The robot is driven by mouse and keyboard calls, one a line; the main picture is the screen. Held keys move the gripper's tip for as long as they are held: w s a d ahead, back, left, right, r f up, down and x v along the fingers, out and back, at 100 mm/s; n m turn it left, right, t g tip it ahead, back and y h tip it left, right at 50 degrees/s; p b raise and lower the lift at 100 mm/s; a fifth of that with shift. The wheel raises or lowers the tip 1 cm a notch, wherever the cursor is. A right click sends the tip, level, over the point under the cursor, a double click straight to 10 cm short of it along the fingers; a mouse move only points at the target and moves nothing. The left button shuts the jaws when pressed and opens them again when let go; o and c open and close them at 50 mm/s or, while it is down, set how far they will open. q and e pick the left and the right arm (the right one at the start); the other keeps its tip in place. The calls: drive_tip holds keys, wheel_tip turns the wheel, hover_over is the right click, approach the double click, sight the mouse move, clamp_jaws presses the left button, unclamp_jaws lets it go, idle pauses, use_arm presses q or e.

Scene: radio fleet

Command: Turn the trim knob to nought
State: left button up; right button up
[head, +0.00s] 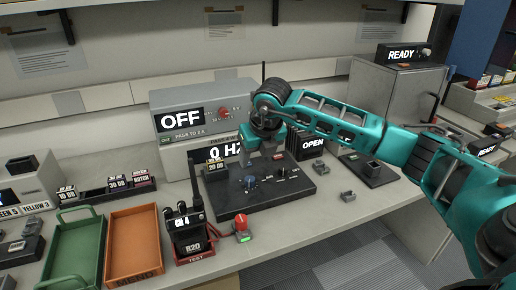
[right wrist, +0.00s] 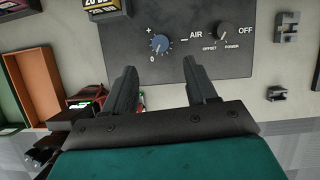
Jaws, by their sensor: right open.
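The blue trim knob (head: 251,182) sits on the dark control panel (head: 290,197). In the right wrist view the knob (right wrist: 159,44) is marked "+", "0" and a minus sign around it; its exact setting is too small to tell. My right gripper (head: 268,153) is above the panel with its jaws apart and empty. In the right wrist view its fingertips (right wrist: 161,65) point toward the blue knob and are apart from it. A display behind the panel reads "0 HZ" (head: 226,151), partly hidden by my right gripper. My left gripper is out of view.
A dark knob labelled OFFSET and POWER (right wrist: 222,32) is right of the blue one. A grey unit (head: 200,110) shows "OFF" behind. A radio in a red tray (head: 194,240), a red-topped button (head: 241,222), green (head: 75,255) and orange (head: 133,250) trays stand front left.

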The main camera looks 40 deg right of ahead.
drive_tip(key=shift+v, duration=1.45)
drive_tip(key=shift+s+f, duration=0.1)
